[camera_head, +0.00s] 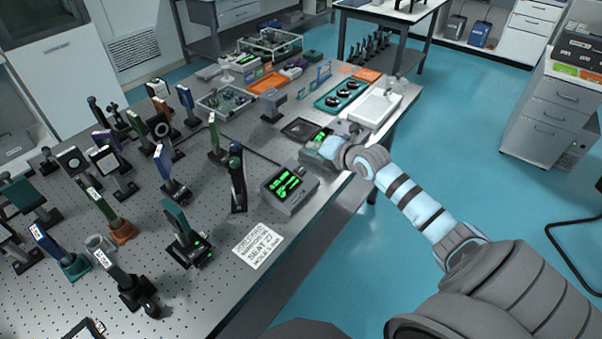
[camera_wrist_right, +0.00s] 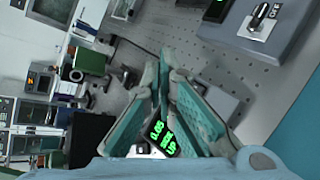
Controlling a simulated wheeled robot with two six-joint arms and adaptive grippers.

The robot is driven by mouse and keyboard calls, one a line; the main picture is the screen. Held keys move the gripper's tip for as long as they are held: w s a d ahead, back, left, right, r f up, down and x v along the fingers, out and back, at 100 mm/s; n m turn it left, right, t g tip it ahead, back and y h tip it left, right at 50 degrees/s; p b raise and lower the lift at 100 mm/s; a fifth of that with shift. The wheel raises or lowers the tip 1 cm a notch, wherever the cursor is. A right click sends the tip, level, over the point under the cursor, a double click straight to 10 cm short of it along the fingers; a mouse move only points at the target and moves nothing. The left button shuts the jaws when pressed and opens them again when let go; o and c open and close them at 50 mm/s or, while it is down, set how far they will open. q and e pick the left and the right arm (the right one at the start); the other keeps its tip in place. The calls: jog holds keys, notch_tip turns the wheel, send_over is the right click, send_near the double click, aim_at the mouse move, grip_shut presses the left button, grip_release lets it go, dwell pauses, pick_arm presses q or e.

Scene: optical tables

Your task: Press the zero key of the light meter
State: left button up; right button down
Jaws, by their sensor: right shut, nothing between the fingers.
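My right gripper (camera_head: 332,148) reaches in over the table's right edge, its fingers shut and empty. It hides part of a grey instrument box with a green display (camera_head: 319,138). A second grey instrument box (camera_head: 290,187) with a larger lit green display stands nearer, left of the gripper. I cannot tell from the labels which one is the light meter. In the right wrist view the teal fingers (camera_wrist_right: 164,62) meet at their tips. Behind them is a lit green display (camera_wrist_right: 162,137), and a grey box with a lever switch (camera_wrist_right: 262,14) is at top right. My left gripper is out of view.
The perforated optical table (camera_head: 215,290) carries several post-mounted optics on the left. A printed card (camera_head: 258,246) lies near the front edge. Behind the gripper are a white tray (camera_head: 374,110) and a teal tray (camera_head: 341,95). The blue floor right of the table is clear.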

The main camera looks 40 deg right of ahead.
jog(key=b, duration=0.4)
send_over(301, 170)
jog(key=s+d, duration=0.1)
jog(key=s, duration=0.1)
jog(key=f, duration=0.5)
jog(key=shift+d+f, duration=0.2)
jog(key=shift+f, duration=0.05)
jog(key=shift+w+f+b, duration=0.25)
jog(key=shift+f+b, duration=0.2)
jog(key=shift+b, duration=0.35)
jog(key=shift+w+f+b, duration=0.1)
jog(key=shift+f+b, duration=0.3)
jog(key=shift+b, duration=0.1)
jog(key=shift+w+a+f+b, duration=0.1)
jog(key=shift+f+b, duration=0.25)
jog(key=shift+b, duration=0.15)
jog(key=shift+r, duration=0.15)
dwell(0.3)
jog(key=shift+s+r+p, duration=0.25)
jog(key=shift+r+p, duration=0.4)
jog(key=shift+p, duration=0.1)
